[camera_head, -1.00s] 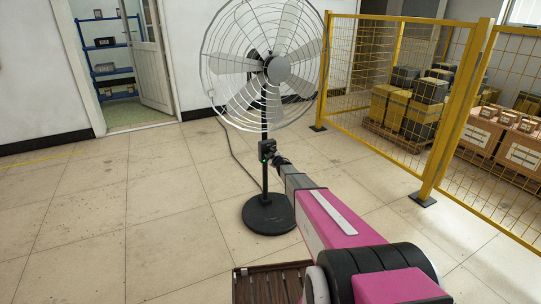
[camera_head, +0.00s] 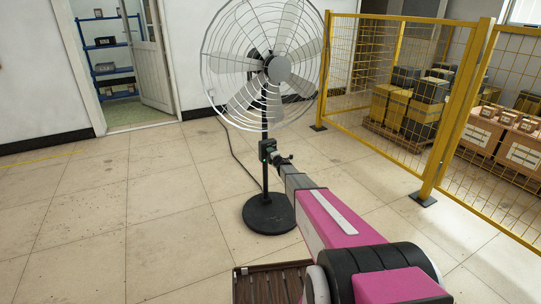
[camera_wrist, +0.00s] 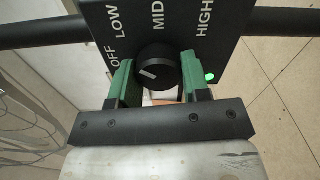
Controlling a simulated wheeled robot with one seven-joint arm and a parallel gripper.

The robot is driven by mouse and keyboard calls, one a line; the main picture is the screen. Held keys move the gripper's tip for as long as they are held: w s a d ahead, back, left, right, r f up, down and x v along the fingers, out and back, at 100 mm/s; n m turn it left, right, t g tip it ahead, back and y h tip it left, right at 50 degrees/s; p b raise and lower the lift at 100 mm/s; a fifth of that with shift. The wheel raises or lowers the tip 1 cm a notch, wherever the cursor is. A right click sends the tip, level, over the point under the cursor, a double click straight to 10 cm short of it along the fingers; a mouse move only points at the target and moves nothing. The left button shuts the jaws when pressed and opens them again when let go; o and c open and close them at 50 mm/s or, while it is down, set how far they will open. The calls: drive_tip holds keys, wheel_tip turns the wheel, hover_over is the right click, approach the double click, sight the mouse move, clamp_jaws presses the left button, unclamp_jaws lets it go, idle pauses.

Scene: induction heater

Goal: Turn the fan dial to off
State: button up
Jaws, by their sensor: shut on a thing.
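The standing fan (camera_head: 265,72) has a round wire cage, a dark pole and a round black base. Its control box (camera_head: 266,150) sits partway up the pole. In the wrist view the black dial (camera_wrist: 160,64) is on the box's face, ringed by the labels OFF, LOW, MID and HIGH. A green light is lit beside HIGH.
A yellow mesh fence (camera_head: 385,95) stands right of the fan, with stacked boxes (camera_head: 415,100) behind it. A door (camera_head: 150,60) and blue shelf (camera_head: 104,68) are at the back left. The tiled floor left of the fan is clear. A cable runs behind the pole.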

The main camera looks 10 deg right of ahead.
drive_tip(key=n, duration=0.3)
drive_tip(key=shift+s+f+n, duration=0.1)
drive_tip(key=shift+n, duration=2.1)
drive_tip(key=o, duration=0.9)
drive_tip(key=shift+o, duration=0.2)
drive_tip(key=shift+d, duration=0.1)
drive_tip(key=v, duration=1)
drive_tip(key=shift+s, duration=0.35)
